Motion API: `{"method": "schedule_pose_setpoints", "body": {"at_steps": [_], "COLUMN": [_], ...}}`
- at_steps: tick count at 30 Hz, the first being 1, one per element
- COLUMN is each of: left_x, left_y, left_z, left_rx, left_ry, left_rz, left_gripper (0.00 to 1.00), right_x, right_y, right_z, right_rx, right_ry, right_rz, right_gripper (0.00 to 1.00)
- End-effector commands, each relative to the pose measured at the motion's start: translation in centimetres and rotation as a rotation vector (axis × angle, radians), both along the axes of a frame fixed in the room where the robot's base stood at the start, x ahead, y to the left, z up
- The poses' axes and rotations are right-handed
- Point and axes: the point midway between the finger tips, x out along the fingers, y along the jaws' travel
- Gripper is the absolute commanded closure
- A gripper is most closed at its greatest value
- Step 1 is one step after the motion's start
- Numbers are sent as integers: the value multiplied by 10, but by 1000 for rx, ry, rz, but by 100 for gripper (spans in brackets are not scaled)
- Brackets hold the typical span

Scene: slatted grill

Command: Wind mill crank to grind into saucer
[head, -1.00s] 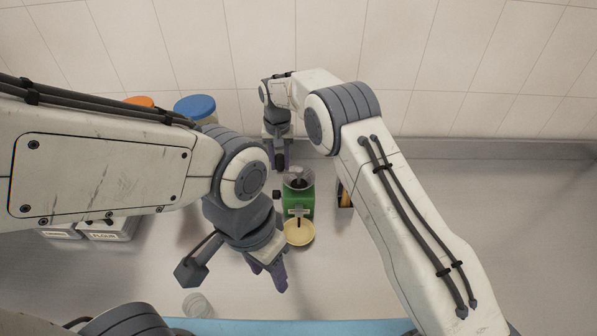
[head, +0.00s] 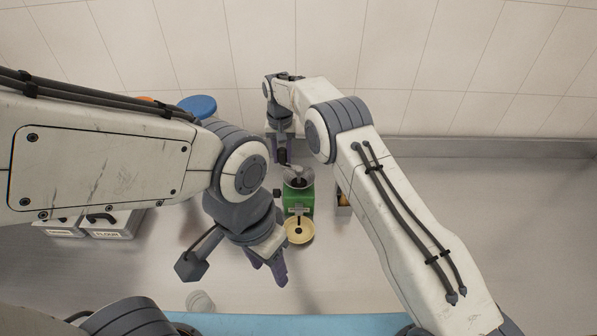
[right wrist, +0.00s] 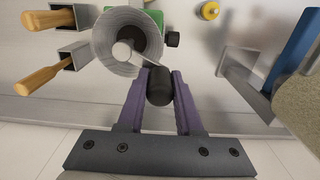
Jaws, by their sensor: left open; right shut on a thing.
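The green mill (head: 298,202) stands upright on the counter with a metal hopper (head: 299,178) on top. In the right wrist view the hopper (right wrist: 128,42) opens toward the camera. My right gripper (head: 281,157) is behind the mill, its purple fingers shut on the black crank knob (right wrist: 160,87) beside the hopper. The pale yellow saucer (head: 290,239) sits under the mill's front spout, with a small dark patch inside it. My left gripper (head: 274,272) is open and empty, in front and to the left of the saucer.
A blue-lidded jar (head: 198,104) stands at the back left, partly behind my left arm. A bin labelled flour (head: 108,227) is at the left. A clear glass (head: 200,301) is near the front edge. A holder with wooden-handled tools (head: 344,203) is right of the mill.

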Motion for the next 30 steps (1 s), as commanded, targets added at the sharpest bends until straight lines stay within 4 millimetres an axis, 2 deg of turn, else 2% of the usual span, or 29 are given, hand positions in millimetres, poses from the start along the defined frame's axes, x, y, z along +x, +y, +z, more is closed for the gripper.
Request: {"method": "schedule_pose_setpoints", "body": {"at_steps": [30], "left_x": [0], "left_y": [0], "left_z": [7], "left_rx": [0], "left_ry": [0], "left_rz": [0], "left_gripper": [50], "right_x": [19], "right_y": [-15], "right_z": [0], "right_rx": [-1], "right_ry": [0], "right_rz": [0], "right_gripper": [100]}}
